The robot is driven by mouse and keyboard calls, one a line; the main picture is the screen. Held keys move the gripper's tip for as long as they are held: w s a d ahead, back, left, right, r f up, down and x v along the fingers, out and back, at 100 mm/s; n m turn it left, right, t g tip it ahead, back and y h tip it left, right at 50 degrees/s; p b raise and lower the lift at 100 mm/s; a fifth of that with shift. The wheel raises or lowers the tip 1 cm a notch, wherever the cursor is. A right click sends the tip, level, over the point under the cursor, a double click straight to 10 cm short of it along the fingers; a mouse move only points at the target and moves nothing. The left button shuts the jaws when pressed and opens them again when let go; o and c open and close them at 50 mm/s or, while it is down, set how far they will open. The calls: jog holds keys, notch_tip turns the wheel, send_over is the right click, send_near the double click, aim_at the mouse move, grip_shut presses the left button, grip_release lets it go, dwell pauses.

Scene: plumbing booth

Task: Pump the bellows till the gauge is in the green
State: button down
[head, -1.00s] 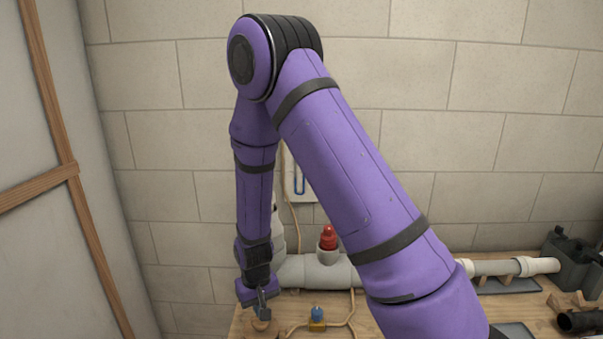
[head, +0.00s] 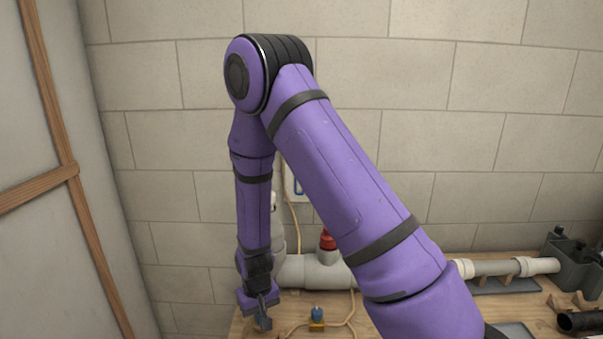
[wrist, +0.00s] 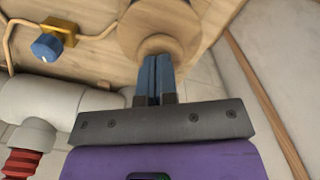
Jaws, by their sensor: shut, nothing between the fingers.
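My gripper (head: 265,322) is shut with nothing between its fingers, pointing down at the front left of the bench. In the wrist view its blue fingertips (wrist: 155,60) are at the edge of a round wooden knob on a wider wooden disc, which I take to be the bellows (wrist: 165,24). They look in contact, but I cannot be sure. The bellows is hidden in the head view. A white wall board with a blue tube (head: 298,186), perhaps the gauge, is mostly behind my arm. Its level and any green band cannot be read.
A blue-knobbed brass valve (head: 317,318) with a thin line sits right of my gripper. Grey pipe (head: 300,270) with a red fitting (head: 327,240) stands behind. More pipe (head: 505,267) and a dark grey box (head: 573,268) are at right. A wood-framed partition (head: 75,170) is at left.

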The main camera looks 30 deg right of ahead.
jog(key=shift+f, duration=0.95)
jog(key=shift+r, duration=2.35)
dwell(0.6)
dwell(0.6)
